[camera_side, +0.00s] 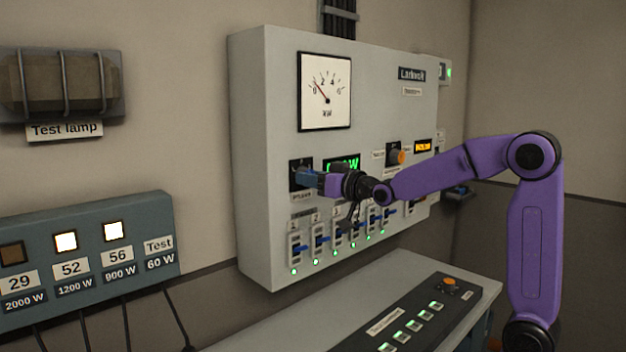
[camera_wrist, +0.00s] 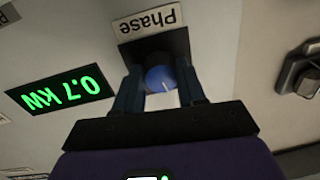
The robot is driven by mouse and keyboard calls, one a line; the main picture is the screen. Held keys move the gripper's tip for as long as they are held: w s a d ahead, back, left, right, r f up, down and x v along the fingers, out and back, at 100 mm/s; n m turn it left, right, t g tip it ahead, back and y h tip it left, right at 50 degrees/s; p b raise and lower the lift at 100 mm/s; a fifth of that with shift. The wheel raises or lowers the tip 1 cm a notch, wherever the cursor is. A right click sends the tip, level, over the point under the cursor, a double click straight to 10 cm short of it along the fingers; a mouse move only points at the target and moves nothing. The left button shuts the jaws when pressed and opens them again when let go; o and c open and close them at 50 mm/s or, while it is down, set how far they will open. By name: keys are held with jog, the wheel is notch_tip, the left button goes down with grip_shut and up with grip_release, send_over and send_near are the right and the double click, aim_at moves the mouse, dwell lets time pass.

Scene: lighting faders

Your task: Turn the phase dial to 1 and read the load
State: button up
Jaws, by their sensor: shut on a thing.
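The phase dial is a round blue knob (camera_wrist: 158,76) with a white pointer line, on a dark plate under an upside-down "Phase" label (camera_wrist: 147,20) in the wrist view. No position numbers are readable on it. My gripper (camera_wrist: 160,80) has its two dark fingers closed on the knob's sides; in the side view my gripper (camera_side: 316,181) covers most of the dial. The green load display (camera_wrist: 60,94) reads 0.7 kW, upside down in the wrist view. It is partly hidden in the side view. The round-scale kW meter (camera_side: 326,91) has its needle low, near 0.
Below the dial, several blue-handled faders (camera_side: 325,244) with green lights stand close under my wrist. An orange knob (camera_side: 397,157) and an amber display (camera_side: 423,146) sit to the right. A lamp panel (camera_side: 85,250) and sloped desk (camera_side: 420,300) are also in view.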

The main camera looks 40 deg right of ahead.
jog(key=shift+d+r+n+g+h, duration=0.1)
jog(key=shift+n+g+h, duration=0.2)
jog(key=shift+n, duration=4.3)
jog(key=o, duration=1.1)
jog(key=shift+c, duration=0.2)
jog(key=s+r, duration=0.1)
jog(key=s, duration=1.6)
jog(key=shift+s+d, duration=0.2)
jog(key=shift+d, duration=0.1)
